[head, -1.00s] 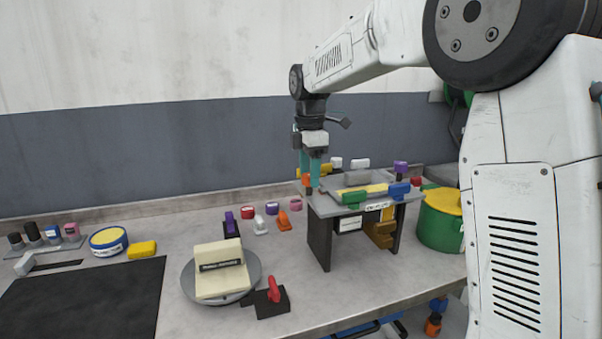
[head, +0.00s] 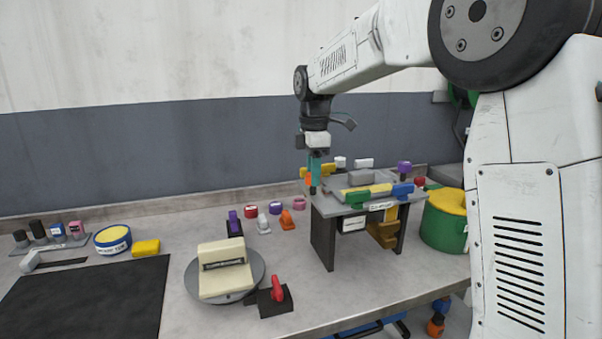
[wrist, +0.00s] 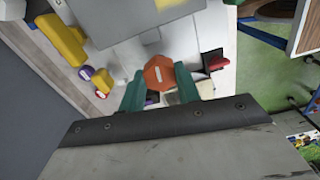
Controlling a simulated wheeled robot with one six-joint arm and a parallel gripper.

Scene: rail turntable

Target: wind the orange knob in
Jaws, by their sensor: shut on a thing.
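The orange knob (wrist: 158,74) is a many-sided cap with a pale mark on top. In the wrist view it sits between the two teal fingers of my gripper (wrist: 160,85), which touch its sides. In the head view my gripper (head: 314,172) points straight down at the left end of the raised grey stand (head: 345,208). Only a strip of the orange knob (head: 308,179) shows there, partly hidden by the fingers. My gripper is shut on the knob. How far the knob is wound in cannot be told.
Yellow, green and blue pieces lie on the stand. A green drum (head: 443,232) stands right of it. A turntable (head: 253,283) with a cream block and a red-handled switch (head: 276,290) are in front left. Small coloured parts lie on the bench behind.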

